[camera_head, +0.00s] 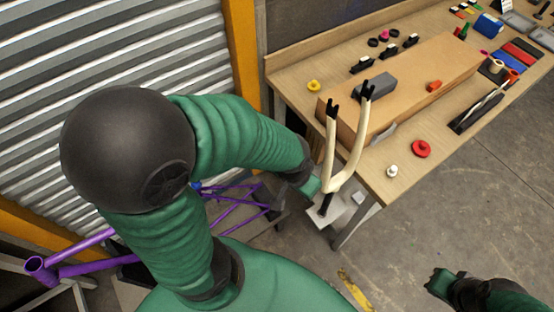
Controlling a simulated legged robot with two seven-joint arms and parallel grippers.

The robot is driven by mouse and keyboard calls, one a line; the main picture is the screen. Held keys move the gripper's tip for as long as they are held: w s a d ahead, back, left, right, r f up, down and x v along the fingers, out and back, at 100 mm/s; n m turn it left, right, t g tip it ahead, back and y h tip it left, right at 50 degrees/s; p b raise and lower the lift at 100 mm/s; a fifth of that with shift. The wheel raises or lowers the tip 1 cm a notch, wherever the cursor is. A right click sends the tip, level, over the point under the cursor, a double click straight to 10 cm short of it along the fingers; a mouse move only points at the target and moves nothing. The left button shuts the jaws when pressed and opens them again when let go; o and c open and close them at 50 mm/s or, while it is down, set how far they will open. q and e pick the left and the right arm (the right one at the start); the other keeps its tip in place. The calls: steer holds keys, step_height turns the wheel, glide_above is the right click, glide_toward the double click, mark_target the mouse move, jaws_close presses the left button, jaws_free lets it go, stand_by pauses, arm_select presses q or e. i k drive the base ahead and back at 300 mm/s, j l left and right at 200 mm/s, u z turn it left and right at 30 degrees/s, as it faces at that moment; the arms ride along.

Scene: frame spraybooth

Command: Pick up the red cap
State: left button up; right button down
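A round red piece (421,149) with a raised middle lies on the near part of the wooden workbench; it looks like the red cap. My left gripper (313,187) is beside the lower end of a cream bicycle fork (352,165), left of the bench. Its fingers are too small and partly hidden to tell whether it grips the fork. My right gripper (438,282) is at the lower right, over the floor, well below the red cap in the picture and apart from it. Its fingers are too small to read, and nothing shows in it.
The workbench (379,183) carries a long cardboard-brown box (440,65), a white knob (392,171), a yellow knob (313,86) and a black tray (478,112). The fork rises beside the bench's near left corner. A purple bike frame (85,268) stands lower left. The floor at right is clear.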

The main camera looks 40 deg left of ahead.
mark_target(420, 148)
steer(key=u, duration=2.65)
steer(key=z, duration=2.65)
steer(key=i+l+z, duration=0.1)
steer(key=z, duration=0.55)
steer(key=i+l+z, duration=0.25)
steer(key=i, duration=0.15)
steer(key=i+z, duration=0.3)
steer(key=i+l, duration=0.05)
